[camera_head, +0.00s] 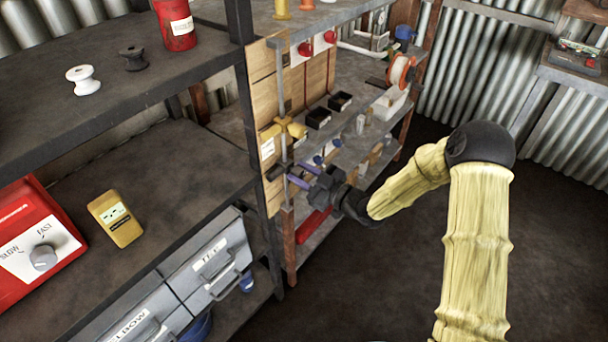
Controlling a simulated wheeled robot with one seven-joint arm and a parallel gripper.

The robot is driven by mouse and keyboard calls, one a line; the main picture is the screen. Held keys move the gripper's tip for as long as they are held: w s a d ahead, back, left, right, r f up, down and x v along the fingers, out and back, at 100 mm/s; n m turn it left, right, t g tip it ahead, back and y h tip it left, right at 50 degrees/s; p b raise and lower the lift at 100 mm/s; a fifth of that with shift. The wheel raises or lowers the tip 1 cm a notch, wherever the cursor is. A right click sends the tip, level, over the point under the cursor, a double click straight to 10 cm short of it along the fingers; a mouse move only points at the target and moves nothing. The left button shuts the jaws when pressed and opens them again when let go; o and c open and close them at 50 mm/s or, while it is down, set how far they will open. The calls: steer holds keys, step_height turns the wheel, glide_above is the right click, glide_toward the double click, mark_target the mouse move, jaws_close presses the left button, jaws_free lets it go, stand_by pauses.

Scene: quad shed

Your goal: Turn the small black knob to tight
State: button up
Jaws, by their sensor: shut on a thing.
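The small black knob (274,171) shows as a dark shape beside the vertical grey pipe, low on the wooden panel (262,90). My gripper (288,174) reaches it from the right with its purple fingers. The fingers are shut on the knob at the pipe. The fingers and pipe partly cover the knob, so its marking and turned position cannot be read. A yellow fitting (291,129) sits on the same pipe just above my gripper.
Dark shelves at the left hold a red box with a dial (40,240), a yellow meter (116,217) and two spools. Grey drawers (213,262) stand below. Shelves behind my gripper hold small black bins (318,118). The floor at the right is clear.

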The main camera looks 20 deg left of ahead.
steer(key=m, duration=0.5)
steer(key=m+p, duration=0.1)
steer(key=shift+s+a+r+m, duration=0.1)
steer(key=shift+a+m, duration=0.05)
steer(key=shift+m, duration=0.25)
steer(key=m+p, duration=0.1)
steer(key=m, duration=0.4)
steer(key=shift+s+m, duration=0.1)
steer(key=shift+m, duration=0.3)
steer(key=o, duration=1)
steer(key=shift+a, duration=0.1)
steer(key=shift+d, duration=0.2)
